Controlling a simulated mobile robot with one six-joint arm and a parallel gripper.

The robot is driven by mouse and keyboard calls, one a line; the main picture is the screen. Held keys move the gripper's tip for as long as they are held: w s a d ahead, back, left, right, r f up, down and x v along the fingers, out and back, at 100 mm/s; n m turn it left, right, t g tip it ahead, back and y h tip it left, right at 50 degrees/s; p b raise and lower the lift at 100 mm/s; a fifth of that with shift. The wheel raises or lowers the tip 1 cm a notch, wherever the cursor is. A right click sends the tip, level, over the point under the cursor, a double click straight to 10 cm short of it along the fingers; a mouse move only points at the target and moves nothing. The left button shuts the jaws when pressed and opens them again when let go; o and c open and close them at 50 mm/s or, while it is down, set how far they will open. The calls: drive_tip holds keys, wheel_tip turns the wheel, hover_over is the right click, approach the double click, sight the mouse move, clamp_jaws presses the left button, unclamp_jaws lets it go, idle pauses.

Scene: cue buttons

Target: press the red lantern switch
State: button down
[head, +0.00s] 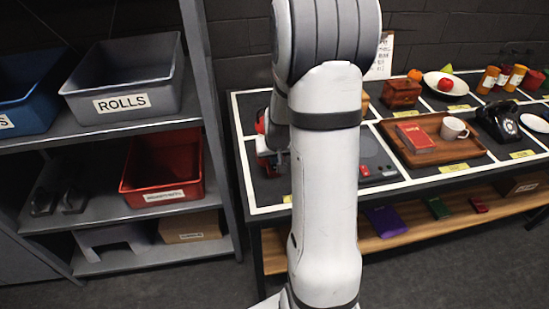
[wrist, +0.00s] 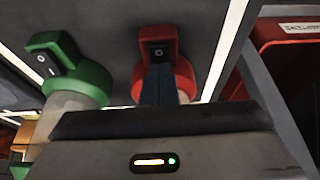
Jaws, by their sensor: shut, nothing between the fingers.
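The red lantern (wrist: 181,75) is near the top middle of the wrist view, with a dark switch plate (wrist: 158,51) on its red cap. My gripper (wrist: 158,68) is shut and empty. Its dark fingers overlap the lantern just below the switch in the picture; I cannot tell whether they touch it. A green lantern (wrist: 78,80) with a similar dark switch stands to the left. In the head view, red parts of the lantern (head: 261,124) show at the table's left end, mostly hidden by my arm and gripper.
The display table (head: 246,178) has pale dividing strips. A shelf with a red bin (head: 163,168) stands close on the left.

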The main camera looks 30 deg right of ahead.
drive_tip(key=shift+s+a+f, duration=0.15)
drive_tip(key=shift+s+f, duration=0.1)
drive_tip(key=shift+s, duration=0.25)
drive_tip(key=shift+s+a+f, duration=0.15)
drive_tip(key=shift+s+f, duration=0.05)
drive_tip(key=shift+s, duration=0.3)
drive_tip(key=w+d+r+p+v, duration=0.1)
drive_tip(key=w+p+v, duration=0.1)
drive_tip(key=v, duration=1.2)
drive_tip(key=shift+a, duration=0.2)
drive_tip(key=shift+s, duration=0.1)
